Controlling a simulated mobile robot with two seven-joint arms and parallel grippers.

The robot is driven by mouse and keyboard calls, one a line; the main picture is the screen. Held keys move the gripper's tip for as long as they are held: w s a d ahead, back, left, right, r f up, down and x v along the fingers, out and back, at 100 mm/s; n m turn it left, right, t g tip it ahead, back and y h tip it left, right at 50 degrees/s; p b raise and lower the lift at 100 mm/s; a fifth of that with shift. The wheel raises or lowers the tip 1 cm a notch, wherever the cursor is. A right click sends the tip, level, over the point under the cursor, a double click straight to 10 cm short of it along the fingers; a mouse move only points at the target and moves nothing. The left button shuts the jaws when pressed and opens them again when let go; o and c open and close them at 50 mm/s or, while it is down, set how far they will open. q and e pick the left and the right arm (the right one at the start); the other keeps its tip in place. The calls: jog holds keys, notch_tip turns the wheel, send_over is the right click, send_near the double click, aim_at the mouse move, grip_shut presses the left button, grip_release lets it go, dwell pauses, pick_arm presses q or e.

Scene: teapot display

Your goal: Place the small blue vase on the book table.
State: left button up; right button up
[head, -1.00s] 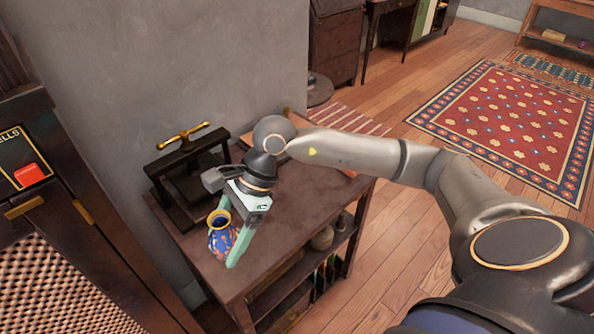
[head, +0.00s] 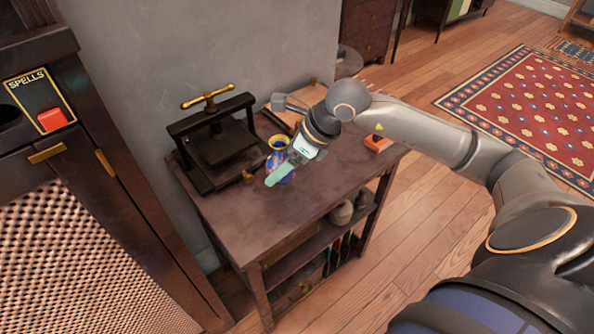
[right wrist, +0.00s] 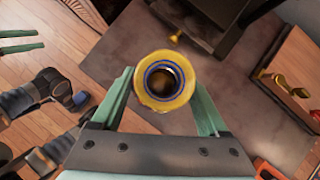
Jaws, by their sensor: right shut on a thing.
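The small blue vase (head: 274,166) has a yellow rim and red and yellow marks. It is upright over the brown book table (head: 235,208), close to the book press. My right gripper (head: 283,172) is shut on it. In the right wrist view the round mouth of the vase (right wrist: 164,81) sits between the two green fingers (right wrist: 163,108). I cannot tell whether the vase's base touches the tabletop. Green fingers that look like my left gripper (right wrist: 20,42) show at the upper left of the right wrist view. They are cut off by the edge.
A black book press (head: 215,145) with a gold handle stands at the back left of the table. An orange object (head: 377,143) lies near the right end. The front of the tabletop is clear. A dark cabinet (head: 60,155) stands at the left.

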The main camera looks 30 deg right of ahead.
jog(key=w+d+f, duration=0.1)
jog(key=f, duration=0.1)
jog(key=d+f, duration=0.2)
jog(key=w+d+f, duration=0.1)
jog(key=shift+w+d+f, duration=0.3)
jog(key=shift+f, duration=0.1)
jog(key=f, duration=0.3)
jog(key=shift+w+d+f+b, duration=0.1)
jog(key=shift+d+f+b, duration=0.1)
jog(key=shift+f+b, duration=0.15)
jog(key=o, duration=1.4)
jog(key=shift+r, duration=0.1)
jog(key=v, duration=1.2)
